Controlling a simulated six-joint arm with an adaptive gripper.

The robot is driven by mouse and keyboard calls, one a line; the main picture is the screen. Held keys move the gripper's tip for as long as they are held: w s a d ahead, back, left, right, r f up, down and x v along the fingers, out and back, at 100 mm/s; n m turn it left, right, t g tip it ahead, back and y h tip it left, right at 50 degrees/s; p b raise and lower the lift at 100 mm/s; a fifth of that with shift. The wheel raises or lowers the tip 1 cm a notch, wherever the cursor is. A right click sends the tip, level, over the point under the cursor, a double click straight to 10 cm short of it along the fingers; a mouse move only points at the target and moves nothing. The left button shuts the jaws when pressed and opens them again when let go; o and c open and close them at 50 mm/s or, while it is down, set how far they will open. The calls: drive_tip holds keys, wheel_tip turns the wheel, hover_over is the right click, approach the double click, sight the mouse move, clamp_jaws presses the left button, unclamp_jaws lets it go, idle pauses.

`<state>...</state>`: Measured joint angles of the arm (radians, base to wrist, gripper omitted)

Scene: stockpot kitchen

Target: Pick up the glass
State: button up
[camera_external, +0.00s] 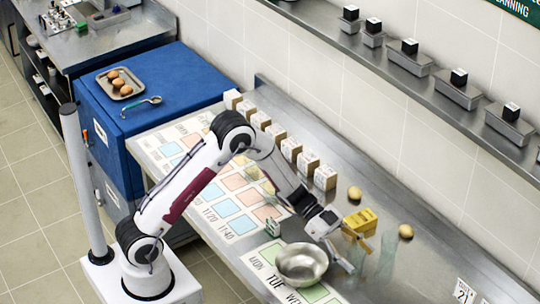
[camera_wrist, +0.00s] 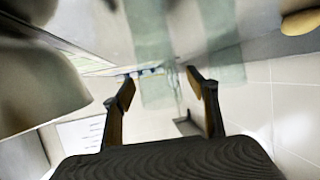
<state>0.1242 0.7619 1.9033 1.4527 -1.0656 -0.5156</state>
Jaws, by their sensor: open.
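A pale green see-through glass (camera_external: 387,257) stands on the metal counter, just right of my gripper (camera_external: 355,252) in the external view. A second greenish see-through shape lies close to the fingers there, and I cannot tell its outline clearly. In the wrist view two pale green translucent shapes show, one left of centre (camera_wrist: 152,50) and one to the right (camera_wrist: 222,38), beyond the fingertips. My gripper (camera_wrist: 160,84) is open, its two fingers spread apart. I see nothing held. Whether a finger touches glass is unclear.
A metal bowl (camera_external: 301,263) sits close left of my gripper; its side fills the left of the wrist view (camera_wrist: 40,75). A yellow box (camera_external: 361,219) stands behind the gripper. Potatoes lie at the right (camera_external: 406,231) and farther back (camera_external: 354,192). The counter's right front is mostly clear.

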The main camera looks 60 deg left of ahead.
drive_tip(key=c, duration=1.3)
drive_tip(key=shift+c, duration=0.2)
drive_tip(key=shift+r, duration=0.2)
wheel_tip(320, 180, up, 10)
drive_tip(key=shift+f, duration=0.15)
